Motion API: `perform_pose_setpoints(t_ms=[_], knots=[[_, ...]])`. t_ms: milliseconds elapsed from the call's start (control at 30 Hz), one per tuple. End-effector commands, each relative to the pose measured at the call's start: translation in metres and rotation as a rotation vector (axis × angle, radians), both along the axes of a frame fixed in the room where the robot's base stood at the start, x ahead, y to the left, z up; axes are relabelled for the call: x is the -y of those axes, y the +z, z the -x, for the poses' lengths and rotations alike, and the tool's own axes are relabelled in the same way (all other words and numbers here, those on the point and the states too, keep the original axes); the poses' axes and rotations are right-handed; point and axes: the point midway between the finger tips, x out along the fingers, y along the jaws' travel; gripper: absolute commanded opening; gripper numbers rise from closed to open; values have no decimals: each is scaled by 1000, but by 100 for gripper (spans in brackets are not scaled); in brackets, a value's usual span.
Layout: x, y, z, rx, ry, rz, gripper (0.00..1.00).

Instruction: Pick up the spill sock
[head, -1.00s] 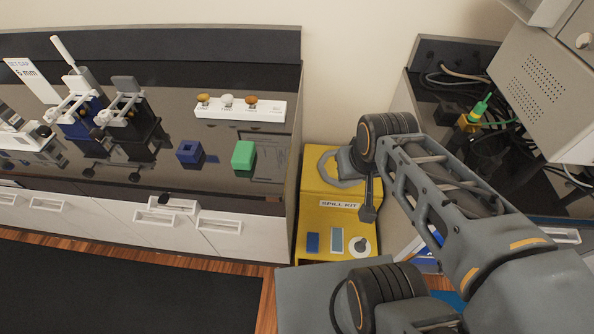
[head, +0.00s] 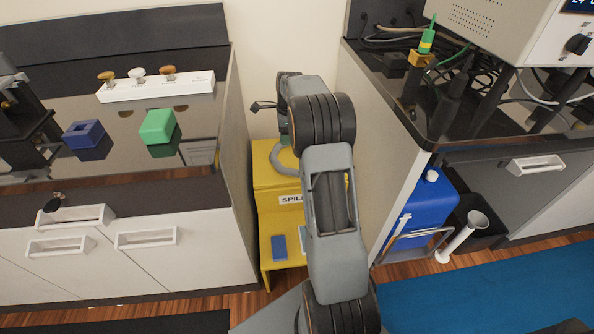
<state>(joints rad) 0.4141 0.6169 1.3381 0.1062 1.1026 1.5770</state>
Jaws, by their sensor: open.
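The spill sock (head: 284,160) is a grey curved roll lying on top of the yellow spill kit (head: 265,178), near the wall. My arm covers its right part in the head view. My gripper (head: 273,102) is open and shows above and beyond the sock, near the wall, with a dark finger sticking out to the left. It appears apart from the sock and holds nothing that I can see. The other finger is partly hidden by my arm.
The kit stands between a left cabinet (head: 180,255) and a right bench (head: 480,165). A green block (head: 157,126) and a blue block (head: 84,134) sit on the left counter.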

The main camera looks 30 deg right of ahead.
Motion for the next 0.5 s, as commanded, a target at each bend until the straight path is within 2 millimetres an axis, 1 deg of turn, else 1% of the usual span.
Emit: perform_pose_setpoints(t_ms=[33,100,200,300,500], knots=[[14,-36,-6,-14,-83,-17,66],[28,-59,-11,-27,-184,-35,66],[42,-82,-15,-40,-286,-52,66],[50,-100,-17,-49,-345,-63,66],[51,-138,-21,-54,-376,-68,66]])
